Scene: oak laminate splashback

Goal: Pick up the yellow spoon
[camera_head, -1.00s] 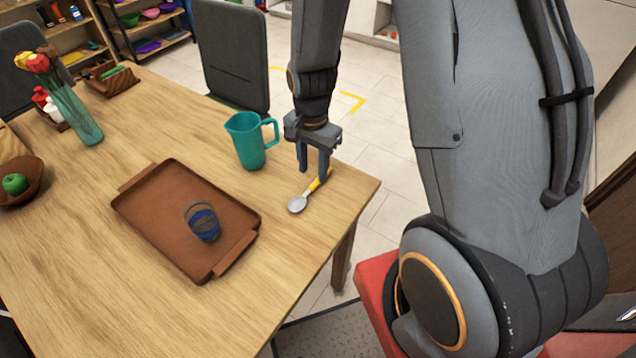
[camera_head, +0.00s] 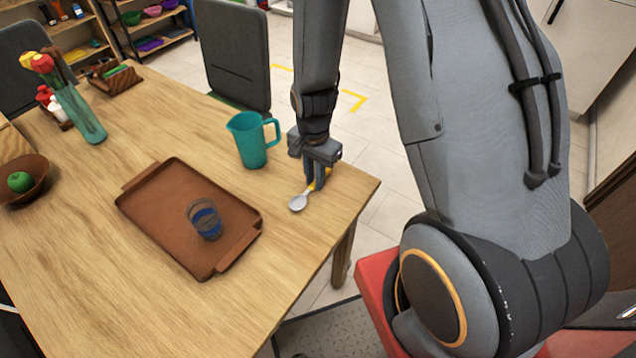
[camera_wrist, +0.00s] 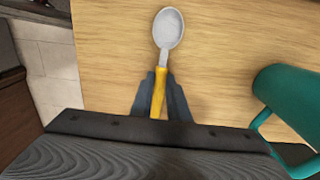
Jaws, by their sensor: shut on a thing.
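The yellow spoon has a grey metal bowl (camera_head: 298,202) and a yellow handle. It is at the right corner of the wooden table (camera_head: 110,250). My gripper (camera_head: 317,184) is down at table level and shut on the yellow handle. In the wrist view, the spoon (camera_wrist: 168,30) points away from my gripper (camera_wrist: 160,95), with a finger on each side of the handle. The fingers hide most of the handle in the head view. I cannot tell whether the spoon still touches the table.
A teal pitcher (camera_head: 248,142) stands just left of my gripper, and its handle shows in the wrist view (camera_wrist: 290,105). A brown tray (camera_head: 160,215) with a dark blue cup (camera_head: 206,222) lies further left. A grey chair (camera_head: 234,55) is behind the table.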

